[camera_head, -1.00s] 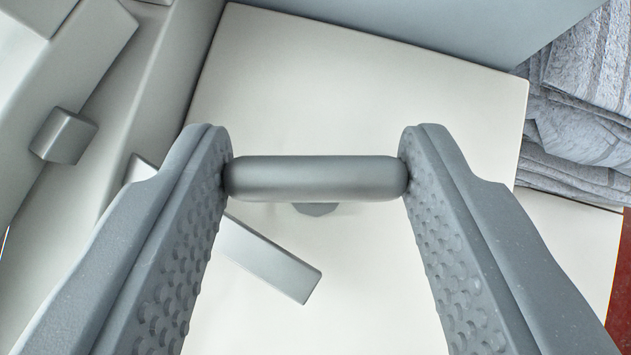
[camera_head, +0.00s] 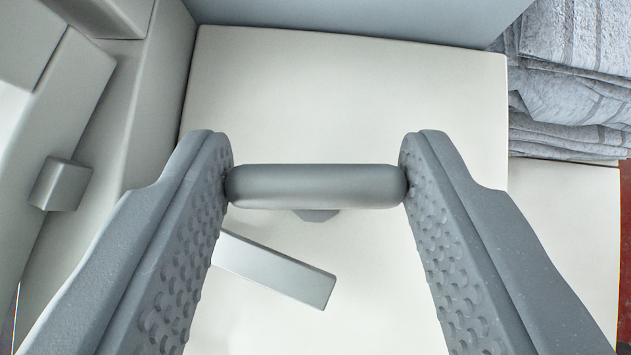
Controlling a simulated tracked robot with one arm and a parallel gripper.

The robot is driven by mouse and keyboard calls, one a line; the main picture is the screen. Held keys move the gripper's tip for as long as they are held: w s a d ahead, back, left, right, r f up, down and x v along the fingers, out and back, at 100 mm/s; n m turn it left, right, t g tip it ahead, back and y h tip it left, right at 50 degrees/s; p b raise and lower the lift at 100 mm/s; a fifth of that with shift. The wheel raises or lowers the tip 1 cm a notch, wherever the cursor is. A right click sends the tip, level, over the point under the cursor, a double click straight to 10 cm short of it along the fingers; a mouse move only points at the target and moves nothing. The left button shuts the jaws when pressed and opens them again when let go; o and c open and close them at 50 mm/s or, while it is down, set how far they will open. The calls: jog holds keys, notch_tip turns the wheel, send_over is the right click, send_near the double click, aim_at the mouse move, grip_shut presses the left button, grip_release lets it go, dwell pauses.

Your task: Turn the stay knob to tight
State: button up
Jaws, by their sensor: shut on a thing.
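The stay knob (camera_head: 316,186) is a grey rounded bar that lies level across the middle of the view. A small dark piece shows just below its middle, in front of the pale panel. My gripper (camera_head: 316,183) is shut on the knob, with one textured finger against each end of the bar. A flat grey bar (camera_head: 278,270) lies below the knob, slanting down to the right. Its left end is hidden behind my left finger.
The pale panel (camera_head: 345,95) fills the space behind the knob. A pale frame with a small grey block (camera_head: 61,184) stands at the left. Folded grey cloth (camera_head: 573,80) is stacked at the upper right. A blue-grey surface (camera_head: 370,15) borders the top.

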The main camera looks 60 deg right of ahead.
jog(key=o, duration=1)
jog(key=shift+s+a+r, duration=0.15)
jog(key=shift+a+r, duration=0.25)
jog(key=shift+a, duration=0.05)
jog(key=p+v, duration=0.3)
jog(key=v, duration=0.9)
jog(key=shift+s+a+r, duration=0.1)
